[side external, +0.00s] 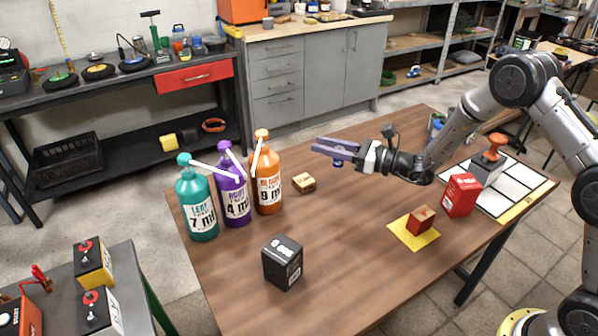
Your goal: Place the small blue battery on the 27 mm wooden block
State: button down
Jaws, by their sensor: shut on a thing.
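My gripper (328,150), with purple fingers, is above the table near its far side. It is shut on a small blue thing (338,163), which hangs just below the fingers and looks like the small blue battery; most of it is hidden. A tan wooden block (304,183) with dark marking on it lies on the table, below and to the left of my gripper. The marking is too small to read. A reddish-brown block (421,218) rests on a yellow sheet (408,237) at the right.
Teal (198,205), purple (233,188) and orange (267,178) pump bottles stand left of the tan block. A black box (283,262) stands at the front, a red box (461,195) at the right. The table's (345,225) middle is clear.

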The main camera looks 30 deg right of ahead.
jog(key=w+f, duration=0.2)
jog(key=w, duration=0.1)
jog(key=w+a+f, duration=0.1)
jog(key=w+f, duration=0.2)
jog(key=w, duration=0.1)
jog(key=w+f, duration=0.3)
jog(key=w, duration=0.1)
jog(key=shift+a, duration=0.35)
jog(key=shift+w+a+f, duration=0.1)
jog(key=shift+w+f, duration=0.1)
jog(key=shift+f, duration=0.5)
jog(key=shift+w+d+f, duration=0.1)
jog(key=shift+w+f, duration=0.1)
jog(key=shift+f, duration=0.55)
jog(key=shift+w+a+f, duration=0.1)
jog(key=shift+w+f, duration=0.1)
jog(key=shift+f, duration=0.5)
jog(key=shift+f, duration=0.1)
jog(key=c, duration=0.6)
grip_release()
jog(key=shift+f, duration=0.1)
